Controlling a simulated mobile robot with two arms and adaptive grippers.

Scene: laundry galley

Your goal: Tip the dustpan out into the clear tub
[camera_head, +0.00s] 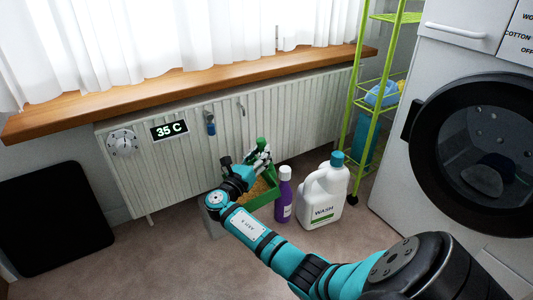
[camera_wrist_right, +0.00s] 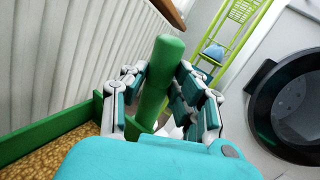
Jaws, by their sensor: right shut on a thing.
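The green dustpan (camera_head: 266,200) is near the floor in front of the radiator, with tan grainy matter in its pan. Its pan wall (camera_wrist_right: 45,138) and the brown grains (camera_wrist_right: 40,160) also show at the lower left of the right wrist view. My right gripper (camera_head: 260,156) is shut on the dustpan's green handle (camera_wrist_right: 163,75), which stands up between the fingers. My arm hides part of the pan. I cannot make out the clear tub for sure; a pale grey shape (camera_head: 213,226) shows partly behind my right wrist. My left gripper is not in view.
A purple bottle (camera_head: 283,197) and a white detergent jug (camera_head: 323,195) stand right of the dustpan. A green wire rack (camera_head: 363,100) and a washing machine (camera_head: 440,80) are farther right. The radiator (camera_head: 170,170) closes off the back. A dark panel (camera_head: 55,220) leans at left.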

